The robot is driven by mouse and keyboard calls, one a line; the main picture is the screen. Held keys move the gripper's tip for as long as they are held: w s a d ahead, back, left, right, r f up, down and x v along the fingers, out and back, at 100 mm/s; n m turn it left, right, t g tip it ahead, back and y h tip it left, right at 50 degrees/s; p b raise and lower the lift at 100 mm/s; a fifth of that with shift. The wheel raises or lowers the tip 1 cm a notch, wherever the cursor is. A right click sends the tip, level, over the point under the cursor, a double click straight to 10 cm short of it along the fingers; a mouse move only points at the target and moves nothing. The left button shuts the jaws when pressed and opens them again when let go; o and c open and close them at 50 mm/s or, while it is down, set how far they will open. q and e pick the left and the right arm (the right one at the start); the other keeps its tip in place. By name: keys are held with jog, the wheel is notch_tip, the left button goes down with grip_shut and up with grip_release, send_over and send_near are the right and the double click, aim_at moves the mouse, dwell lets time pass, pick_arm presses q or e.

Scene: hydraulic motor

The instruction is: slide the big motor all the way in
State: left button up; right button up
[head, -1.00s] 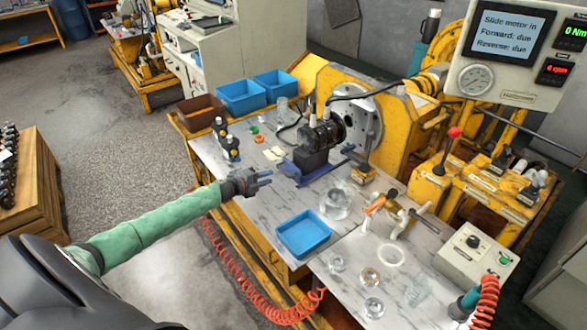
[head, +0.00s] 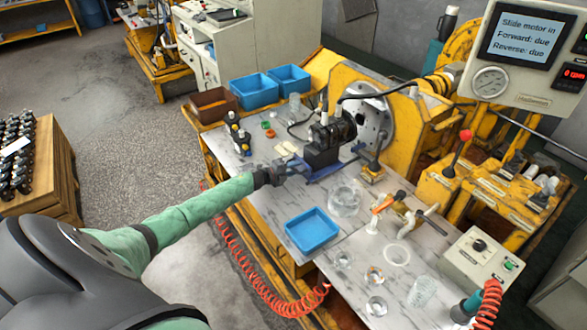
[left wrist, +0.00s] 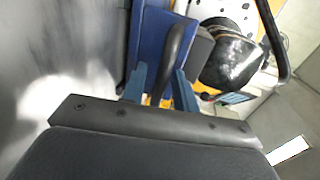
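The big motor (head: 328,134) is black and sits on a blue sled (head: 326,170) on the marble-look bench, in front of the round flange plate (head: 372,122) of the yellow stand. My left gripper (head: 290,168) is at the near left end of the sled. In the left wrist view a dark curved handle (left wrist: 177,48) rises by the blue sled (left wrist: 152,38) and runs down between the two fingers (left wrist: 160,85). The fingers look apart, with the handle between them; I see no clear grip. The motor's dark rounded body (left wrist: 232,62) shows beyond. My right gripper is not in view.
A blue tray (head: 312,231) and a glass bowl (head: 345,200) stand near the sled. Small bottles (head: 240,136) stand left of the motor. A lever stand (head: 371,170) is right of it. The screen (head: 518,34) reads "Slide motor in", "Forward: due", "Reverse: due".

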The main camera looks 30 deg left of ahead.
aim_at(309, 160)
pick_arm(q)
jog(key=shift+c, duration=0.4)
grip_shut()
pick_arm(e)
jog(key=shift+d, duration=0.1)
